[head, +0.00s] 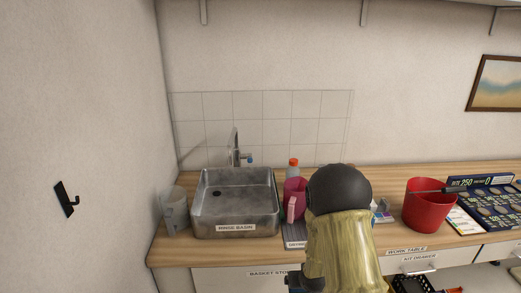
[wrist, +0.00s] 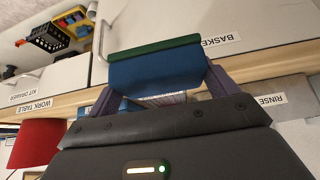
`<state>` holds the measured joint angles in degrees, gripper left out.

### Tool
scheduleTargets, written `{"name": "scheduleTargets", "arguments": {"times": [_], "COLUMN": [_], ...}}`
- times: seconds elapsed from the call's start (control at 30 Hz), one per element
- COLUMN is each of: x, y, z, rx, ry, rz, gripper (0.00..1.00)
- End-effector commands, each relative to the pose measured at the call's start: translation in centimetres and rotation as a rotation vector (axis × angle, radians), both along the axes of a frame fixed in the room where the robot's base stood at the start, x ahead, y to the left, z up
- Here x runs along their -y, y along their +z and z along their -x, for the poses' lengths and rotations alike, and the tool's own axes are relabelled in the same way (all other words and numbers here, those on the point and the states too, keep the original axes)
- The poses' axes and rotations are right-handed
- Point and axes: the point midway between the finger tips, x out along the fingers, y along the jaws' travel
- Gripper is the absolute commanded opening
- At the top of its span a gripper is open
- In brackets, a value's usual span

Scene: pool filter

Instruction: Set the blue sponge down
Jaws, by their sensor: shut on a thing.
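The blue sponge (wrist: 158,74) has a dark green layer along its far edge. It is in the wrist view, between the two fingers of my gripper (wrist: 162,90), which is shut on it. The sponge is held near the front edge of the wooden counter (wrist: 268,57), in front of the white cabinet fronts. I cannot tell its height from the counter.
The steel rinse basin (head: 236,210) is left of my arm, with a grey jug (head: 174,211) at its left. A pink jug (head: 294,196) and an orange-capped bottle (head: 293,167) stand beside it. A red bucket (head: 429,211) and a dark chart board (head: 490,205) are at the right.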

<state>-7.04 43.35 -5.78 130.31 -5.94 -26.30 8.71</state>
Motion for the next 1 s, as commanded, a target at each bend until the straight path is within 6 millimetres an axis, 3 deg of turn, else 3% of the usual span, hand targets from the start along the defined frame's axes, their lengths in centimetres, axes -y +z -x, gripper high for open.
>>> {"name": "scheduleTargets", "arguments": {"times": [0.1,0.2,0.6,1.0], "x": [1.9,2.6,2.7,1.9], "y": [-2.5,-3.4,-3.9,-9.0], "z": [0.1,0.1,0.2,4.4], "rx": [-0.003,0.000,0.000,-0.002], "ry": [-0.017,-0.022,-0.022,-0.026], "rz": [0.000,0.000,0.001,0.001], "gripper": [0.61,0.61,0.61,0.61]}}
